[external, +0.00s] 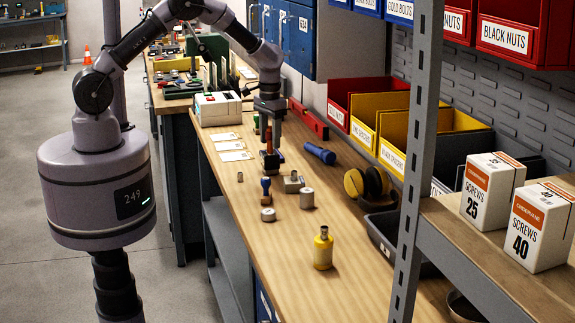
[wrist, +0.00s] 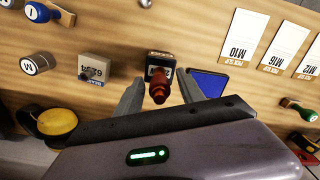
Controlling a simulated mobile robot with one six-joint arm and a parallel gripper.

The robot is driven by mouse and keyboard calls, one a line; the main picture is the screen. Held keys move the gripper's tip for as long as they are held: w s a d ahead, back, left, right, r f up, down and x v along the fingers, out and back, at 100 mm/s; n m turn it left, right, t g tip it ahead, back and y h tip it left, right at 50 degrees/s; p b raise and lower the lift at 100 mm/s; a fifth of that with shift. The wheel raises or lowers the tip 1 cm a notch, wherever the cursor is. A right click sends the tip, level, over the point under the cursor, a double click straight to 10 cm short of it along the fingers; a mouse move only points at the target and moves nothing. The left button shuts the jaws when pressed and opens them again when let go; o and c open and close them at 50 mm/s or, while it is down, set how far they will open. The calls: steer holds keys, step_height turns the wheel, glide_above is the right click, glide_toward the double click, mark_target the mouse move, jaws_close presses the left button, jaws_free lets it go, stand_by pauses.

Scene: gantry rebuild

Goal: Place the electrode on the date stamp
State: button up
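A dark block (wrist: 158,58) with a white label stands upright on the bench, probably the date stamp; it also shows in the external view (external: 270,162). A red-brown stepped piece (wrist: 159,88) rises from its top. I cannot tell if this is its handle or the electrode. My gripper (wrist: 160,92) points down over it, its fingers apart on either side with visible gaps; it shows in the external view too (external: 269,136). A grey block with digits (wrist: 93,69) and a small knob stands beside it, also in the external view (external: 292,184). No other piece is clearly an electrode.
A yellow bottle (external: 323,248) stands in front. White cards (external: 232,145) line the left edge. The front bench (external: 285,265) is mostly clear.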

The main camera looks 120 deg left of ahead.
step_height(320, 180, up, 12)
steer(key=p, duration=0.2)
steer(key=shift+r+p, duration=0.2)
steer(key=shift+p, duration=0.1)
steer(key=w+d+r+m+y, duration=0.1)
steer(key=w+d+r+m, duration=0.3)
steer(key=d+r, duration=0.55)
steer(key=s+d+r+m+t+y, duration=0.1)
steer(key=d+r+m, duration=0.2)
steer(key=d, duration=0.6)
steer(key=s+d+r+m+t, duration=0.2)
steer(key=d+r+m, duration=0.1)
steer(key=d, duration=0.6)
steer(key=s+d+m+t, duration=0.2)
steer(key=s+d+m, duration=0.5)
steer(key=s+d, duration=0.3)
steer(key=shift+d+f+m+t, duration=0.35)
steer(key=shift+d+m+t, duration=0.05)
steer(key=shift+d, duration=0.1)
step_height(320, 180, down, 17)
steer(key=b, duration=1.7)
steer(key=shift+w+f, duration=0.1)
